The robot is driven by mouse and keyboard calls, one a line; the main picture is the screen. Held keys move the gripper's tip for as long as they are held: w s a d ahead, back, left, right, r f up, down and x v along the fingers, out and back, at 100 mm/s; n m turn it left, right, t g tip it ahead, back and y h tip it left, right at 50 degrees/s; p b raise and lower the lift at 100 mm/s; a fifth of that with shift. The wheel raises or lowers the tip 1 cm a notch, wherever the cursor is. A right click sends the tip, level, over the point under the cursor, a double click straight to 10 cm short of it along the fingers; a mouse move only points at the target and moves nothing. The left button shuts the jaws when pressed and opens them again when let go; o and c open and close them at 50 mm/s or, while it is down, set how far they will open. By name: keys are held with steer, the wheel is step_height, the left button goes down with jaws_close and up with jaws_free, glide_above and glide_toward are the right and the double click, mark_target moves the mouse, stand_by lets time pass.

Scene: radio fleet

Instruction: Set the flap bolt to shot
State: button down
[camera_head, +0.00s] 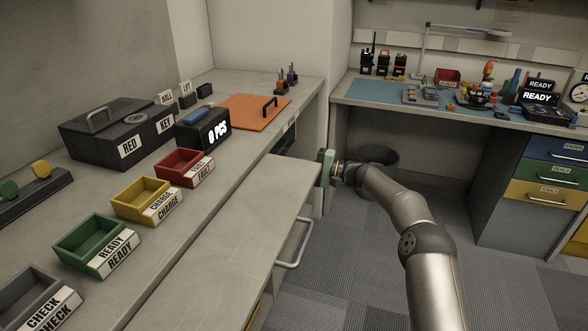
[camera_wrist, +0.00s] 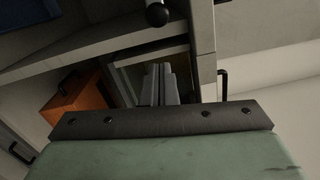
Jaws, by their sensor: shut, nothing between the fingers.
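I cannot make out the flap bolt for certain. A dark round knob (camera_wrist: 157,14) on a short stem shows at the top of the wrist view; I cannot tell whether it belongs to the bolt. A long pale flap or leaf (camera_head: 232,222) lies level along the front of the left counter in the head view. My gripper (camera_head: 322,168), with a green body, is at the far right corner of this leaf. In the wrist view its pale fingers (camera_wrist: 160,84) are together, with nothing seen between them. The fingertips are hidden in the head view.
An orange board (camera_head: 254,111) with a black handle lies on the left counter. Red (camera_head: 184,167), yellow (camera_head: 147,200) and green (camera_head: 95,246) bins line its front. A metal handle (camera_head: 295,246) juts out below the leaf. The floor to the right is open.

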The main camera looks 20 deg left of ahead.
steer(key=d, duration=1)
steer(key=shift+w+d+f, duration=0.15)
steer(key=shift+w+f, duration=0.05)
steer(key=shift+w, duration=0.15)
